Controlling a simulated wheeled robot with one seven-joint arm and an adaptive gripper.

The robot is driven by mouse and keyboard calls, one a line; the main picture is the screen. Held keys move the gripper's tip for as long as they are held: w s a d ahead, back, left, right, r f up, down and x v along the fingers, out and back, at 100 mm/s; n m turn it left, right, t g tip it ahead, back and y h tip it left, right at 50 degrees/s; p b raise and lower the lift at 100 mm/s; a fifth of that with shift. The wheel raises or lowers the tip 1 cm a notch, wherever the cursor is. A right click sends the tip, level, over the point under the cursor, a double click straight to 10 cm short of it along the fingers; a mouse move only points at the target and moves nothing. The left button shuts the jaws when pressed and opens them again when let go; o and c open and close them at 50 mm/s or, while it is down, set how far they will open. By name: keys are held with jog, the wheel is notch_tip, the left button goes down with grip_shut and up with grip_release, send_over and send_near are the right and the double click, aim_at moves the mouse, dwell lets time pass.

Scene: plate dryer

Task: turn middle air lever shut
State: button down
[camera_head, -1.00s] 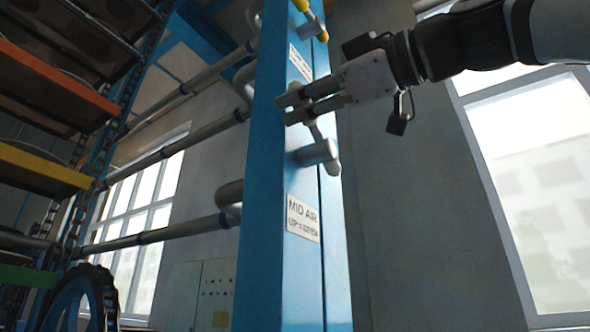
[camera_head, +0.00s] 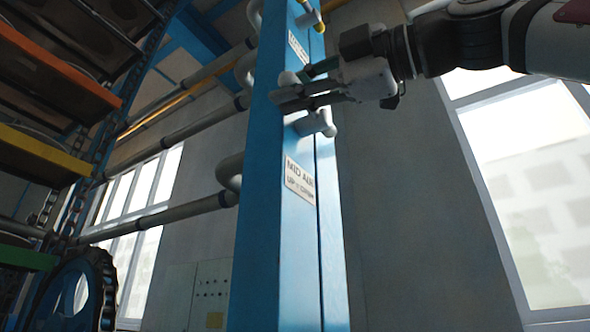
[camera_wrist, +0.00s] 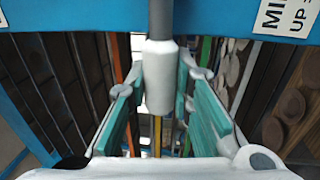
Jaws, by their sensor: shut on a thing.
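The middle air lever (camera_head: 316,123) is a light grey fitting on the blue post (camera_head: 262,200), just above the "MID AIR" label (camera_head: 300,178). In the wrist view, its grey rod with a white cylindrical grip (camera_wrist: 158,80) runs between the fingers. My gripper (camera_head: 292,88) comes from the right and is at the lever, partly covering it. The wrist view shows my gripper (camera_wrist: 160,95) with teal finger pads on both sides of the white grip, shut on it. The exact contact is hard to see.
Grey pipes (camera_head: 150,235) run from the post to the left. A rack with orange and yellow shelves (camera_head: 45,150) stands at the far left, with a toothed wheel (camera_head: 85,290) below. Right of the post are a grey wall (camera_head: 400,220) and a window (camera_head: 530,170).

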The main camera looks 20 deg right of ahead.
jog(key=shift+f, duration=0.1)
dwell(0.3)
jog(key=c, duration=1.4)
grip_release()
jog(key=v, duration=1.2)
